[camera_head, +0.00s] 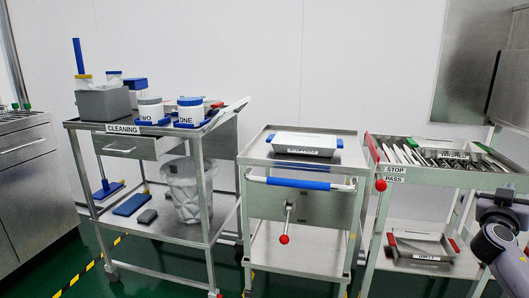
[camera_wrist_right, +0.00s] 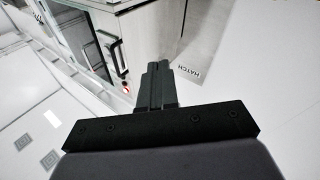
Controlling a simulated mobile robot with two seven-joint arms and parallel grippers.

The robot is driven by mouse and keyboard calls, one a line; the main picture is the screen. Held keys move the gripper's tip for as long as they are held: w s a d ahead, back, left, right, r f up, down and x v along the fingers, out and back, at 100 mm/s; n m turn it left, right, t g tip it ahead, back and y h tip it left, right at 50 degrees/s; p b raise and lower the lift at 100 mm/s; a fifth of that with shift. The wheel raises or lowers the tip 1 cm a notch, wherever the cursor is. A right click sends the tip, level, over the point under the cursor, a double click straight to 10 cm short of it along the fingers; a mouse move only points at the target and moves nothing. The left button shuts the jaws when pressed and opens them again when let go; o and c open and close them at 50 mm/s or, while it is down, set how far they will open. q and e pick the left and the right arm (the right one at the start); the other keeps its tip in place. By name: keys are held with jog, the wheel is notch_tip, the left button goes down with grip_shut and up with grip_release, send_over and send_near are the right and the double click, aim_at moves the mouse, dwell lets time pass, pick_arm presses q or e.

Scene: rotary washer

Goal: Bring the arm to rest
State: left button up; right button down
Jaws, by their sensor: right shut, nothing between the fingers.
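My right arm comes in at the right edge of the head view, and its dark gripper end (camera_head: 500,205) is in front of the right-hand cart, partly cut off by the frame. In the right wrist view my right gripper (camera_wrist_right: 157,68) has its two black fingers together with nothing between them. My left gripper is in neither view.
A steel cart marked CLEANING (camera_head: 123,129) stands left, holding tubs and a grey bin. The right-hand cart (camera_head: 430,174) holds several tools. A HATCH panel (camera_wrist_right: 201,50) and steel cabinet (camera_wrist_right: 140,35) show in the wrist view.

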jog(key=w+a+f+n+t+y, duration=0.3)
jog(key=w+a+f+n+y, duration=0.1)
jog(key=a+f+n+y, duration=0.75)
jog(key=s+a+f+n+g+y, duration=0.1)
jog(key=s+a+f+g+y, duration=0.15)
jog(key=s+a+f, duration=0.7)
jog(key=s+a+f+g+y, duration=0.1)
jog(key=s+a+f+y, duration=0.2)
jog(key=s+a+f, duration=0.7)
jog(key=s+a+r+m+y, duration=0.2)
jog(key=s+a+r, duration=0.1)
jog(key=s+a, duration=0.9)
pick_arm(q)
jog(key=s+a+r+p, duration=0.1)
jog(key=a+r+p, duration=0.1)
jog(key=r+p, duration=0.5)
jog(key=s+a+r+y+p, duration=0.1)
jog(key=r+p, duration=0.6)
jog(key=p, duration=0.8)
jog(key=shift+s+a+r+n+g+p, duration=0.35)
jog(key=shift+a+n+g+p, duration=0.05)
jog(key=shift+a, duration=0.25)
pick_arm(e)
jog(key=d+r+g+h, duration=0.1)
jog(key=d+r, duration=0.2)
jog(key=r, duration=1.1)
jog(key=shift+s+d+r+g, duration=0.25)
jog(key=shift+s+g, duration=0.1)
jog(key=shift+s, duration=0.1)
